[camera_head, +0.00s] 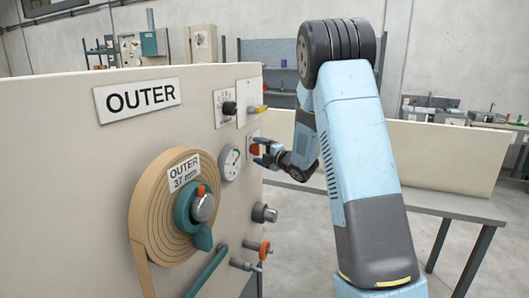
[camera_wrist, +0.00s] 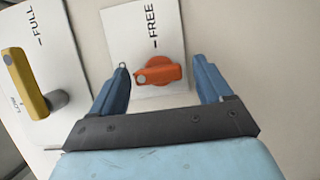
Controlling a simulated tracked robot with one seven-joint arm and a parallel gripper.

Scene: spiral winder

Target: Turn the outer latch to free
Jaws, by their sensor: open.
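The outer latch (camera_wrist: 160,74) is an orange handle on a round orange base, fixed to a white plate (camera_wrist: 165,18) marked FREE with a small tick. In the wrist view the handle lies roughly crosswise, not in line with the FREE tick above it. My gripper (camera_wrist: 162,70) is open, with one blue finger left of the latch and one right of it. Neither finger appears to touch it. In the head view the latch (camera_head: 255,149) shows as a small orange-red spot in front of my gripper (camera_head: 261,151), partly hidden by the fingers.
A yellow lever (camera_wrist: 23,80) on a FULL/LOW plate is left of the latch. The panel (camera_head: 60,185) with the OUTER sign (camera_head: 137,99) also carries a spiral roll (camera_head: 150,215), a dial gauge (camera_head: 230,163) and a grey knob (camera_head: 264,213). Open floor lies right of the panel.

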